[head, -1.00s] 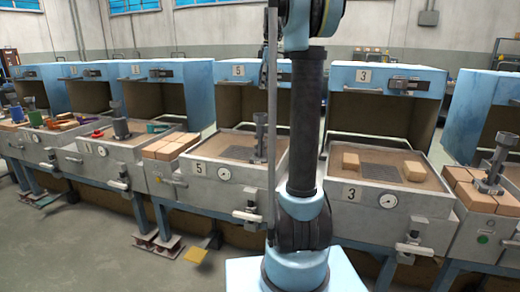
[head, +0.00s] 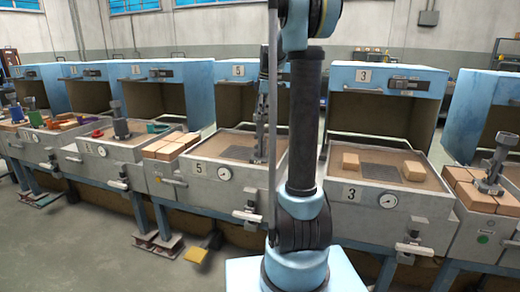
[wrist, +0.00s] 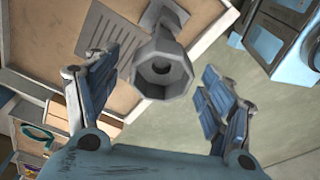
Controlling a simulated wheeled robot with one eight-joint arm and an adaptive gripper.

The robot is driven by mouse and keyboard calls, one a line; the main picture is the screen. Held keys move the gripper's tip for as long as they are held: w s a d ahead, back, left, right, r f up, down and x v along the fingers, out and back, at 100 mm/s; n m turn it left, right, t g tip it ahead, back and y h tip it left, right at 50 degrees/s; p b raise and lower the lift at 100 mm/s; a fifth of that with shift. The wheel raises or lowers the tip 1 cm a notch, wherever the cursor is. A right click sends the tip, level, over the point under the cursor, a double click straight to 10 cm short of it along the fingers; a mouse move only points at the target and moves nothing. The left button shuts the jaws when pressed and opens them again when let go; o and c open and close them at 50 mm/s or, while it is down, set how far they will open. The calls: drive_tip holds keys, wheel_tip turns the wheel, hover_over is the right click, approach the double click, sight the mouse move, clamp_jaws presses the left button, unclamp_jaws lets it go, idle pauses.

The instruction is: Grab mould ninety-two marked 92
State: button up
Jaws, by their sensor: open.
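A grey metal mould (head: 258,145) stands on the tray of station 5 in the head view, mostly behind and below my gripper (head: 262,98). I cannot read a 92 on any mould. Another grey mould (head: 492,172) stands on bricks at the right, and one (head: 120,125) stands at the left.
Station 5's tray (head: 222,150) has a dark grate and a blue hood behind it. Station 3's tray (head: 340,178) holds tan bricks (head: 413,171). More bricks (head: 170,146) lie left of station 5. Coloured items crowd the far left station.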

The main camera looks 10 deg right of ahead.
drive_tip(key=shift+a+f, duration=0.15)
drive_tip(key=shift+f, duration=0.85)
clamp_jaws()
drive_tip(key=shift+r, duration=0.15)
